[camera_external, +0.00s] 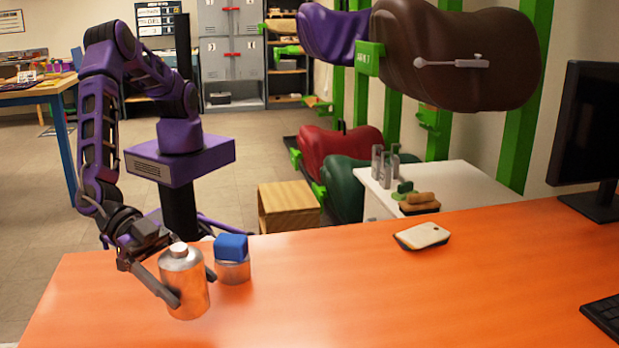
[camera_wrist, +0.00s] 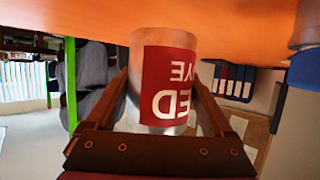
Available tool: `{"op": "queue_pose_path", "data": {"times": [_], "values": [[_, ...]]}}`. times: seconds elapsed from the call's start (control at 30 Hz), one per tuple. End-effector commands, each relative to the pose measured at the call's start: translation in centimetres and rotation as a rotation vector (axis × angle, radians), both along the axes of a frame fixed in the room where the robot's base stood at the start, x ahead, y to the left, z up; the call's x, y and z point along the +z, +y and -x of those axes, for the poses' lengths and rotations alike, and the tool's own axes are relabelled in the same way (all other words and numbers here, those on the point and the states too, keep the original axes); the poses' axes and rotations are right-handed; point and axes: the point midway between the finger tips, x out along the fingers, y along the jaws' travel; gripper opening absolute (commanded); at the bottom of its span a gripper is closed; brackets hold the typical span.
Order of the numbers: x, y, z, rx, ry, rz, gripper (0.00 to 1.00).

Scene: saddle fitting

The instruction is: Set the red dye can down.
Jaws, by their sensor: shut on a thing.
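The red dye can (camera_external: 183,283) is a silvery metal can with a pale cap, upright at the left part of the orange table (camera_external: 330,290). In the wrist view, its red label (camera_wrist: 168,82) shows upside down with parts of the words RED DYE. My gripper (camera_external: 190,290) is shut around the can's body, one finger on each side; both fingers also show in the wrist view. The can's base is at or just above the table top; I cannot tell whether it touches.
A pale-topped pad (camera_external: 422,236) lies farther right. A monitor and keyboard (camera_external: 605,318) are at the right edge. The table's middle is clear.

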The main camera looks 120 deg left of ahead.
Motion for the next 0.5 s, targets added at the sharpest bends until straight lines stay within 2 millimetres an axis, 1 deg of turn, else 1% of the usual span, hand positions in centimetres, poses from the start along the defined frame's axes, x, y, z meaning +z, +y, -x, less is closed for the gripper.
{"op": "queue_pose_path", "data": {"times": [0.17, 0.37, 0.5], "values": [[-1.2, 0.0, -0.1, 0.0, -0.003, 0.001, 0.0], [-4.0, -0.1, -0.1, -0.001, -0.002, -0.001, 0.0], [-4.2, -0.1, -0.1, -0.001, -0.003, 0.003, 0.0]]}}
